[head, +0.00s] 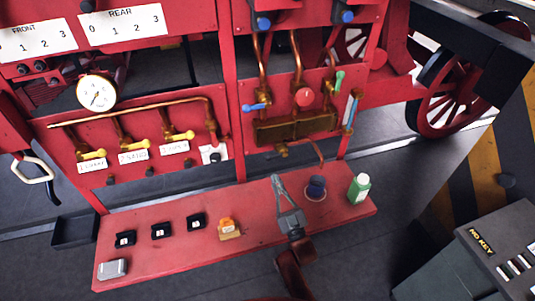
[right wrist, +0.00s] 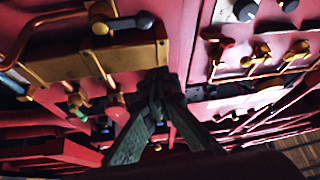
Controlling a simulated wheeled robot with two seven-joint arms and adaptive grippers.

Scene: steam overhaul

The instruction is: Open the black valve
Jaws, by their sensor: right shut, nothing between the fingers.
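A black knob (head: 215,157) on a small white plate sits at the right end of the red panel with the yellow-handled valves (head: 135,144); it looks like the black valve, though its setting is too small to read. My right gripper (head: 276,179) is over the red shelf, to the right of and below that knob, apart from it. Its fingers are together and empty. In the right wrist view the closed fingers (right wrist: 158,80) point at the brass box (right wrist: 90,62). My left gripper is not in view.
The red shelf (head: 165,262) carries black blocks (head: 161,231), an orange item (head: 227,226), a dark blue round item (head: 316,185) and a green bottle (head: 359,187). Copper pipes and a red knob (head: 304,97) stand above the brass box (head: 290,129). A grey cabinet (head: 480,255) is at lower right.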

